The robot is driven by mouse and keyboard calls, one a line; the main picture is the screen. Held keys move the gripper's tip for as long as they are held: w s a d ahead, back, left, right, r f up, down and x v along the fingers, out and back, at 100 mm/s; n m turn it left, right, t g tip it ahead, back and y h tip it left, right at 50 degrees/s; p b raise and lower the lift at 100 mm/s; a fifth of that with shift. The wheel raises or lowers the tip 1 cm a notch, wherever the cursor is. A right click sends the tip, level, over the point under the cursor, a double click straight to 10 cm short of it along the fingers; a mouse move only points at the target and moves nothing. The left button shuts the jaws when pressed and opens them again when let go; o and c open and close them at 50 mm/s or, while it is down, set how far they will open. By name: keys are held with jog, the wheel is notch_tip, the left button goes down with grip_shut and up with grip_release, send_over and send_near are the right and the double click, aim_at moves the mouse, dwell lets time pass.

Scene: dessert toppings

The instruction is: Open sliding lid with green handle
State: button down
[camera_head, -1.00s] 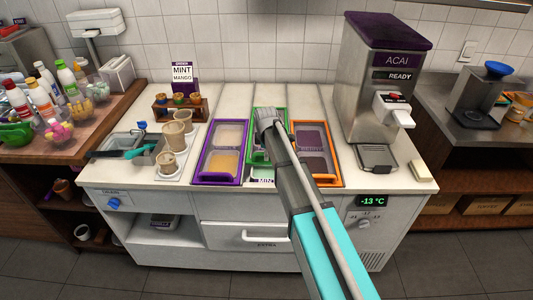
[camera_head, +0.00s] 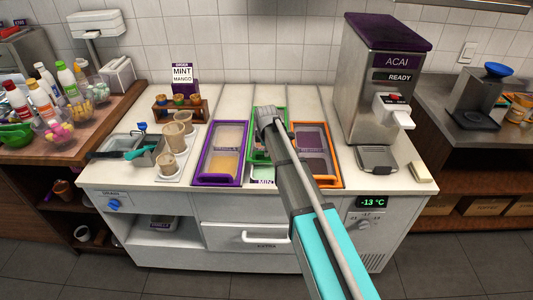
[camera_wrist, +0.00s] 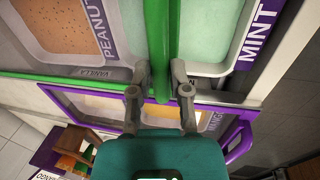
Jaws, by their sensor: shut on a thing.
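The green-framed bin (camera_head: 283,116) sits in the counter between the purple and orange bins; my arm covers much of it in the head view. My gripper (camera_wrist: 160,72) is shut on the green handle (camera_wrist: 157,28) of its sliding lid, one finger on each side of the bar. In the wrist view a pale green pane with a MINT label (camera_wrist: 258,35) lies right of the handle, and a PEANUT label (camera_wrist: 96,25) with a tan pane lies left. In the head view the MINT label (camera_head: 262,182) shows at the front end.
The purple-framed bin (camera_head: 198,165) is close on the left and the orange-framed bin (camera_head: 335,160) close on the right. Cups (camera_head: 172,160) stand farther left. The acai machine (camera_head: 362,80) stands at the right rear.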

jog(key=w, duration=2.7)
jog(key=shift+w, duration=0.4)
jog(key=c, duration=0.6)
grip_release()
jog(key=shift+s, duration=0.2)
jog(key=s, duration=2.9)
jog(key=shift+s, duration=0.25)
jog(key=shift+s+r+p, duration=0.1)
jog(key=shift+r+p, duration=1.15)
jog(key=shift+d, duration=0.1)
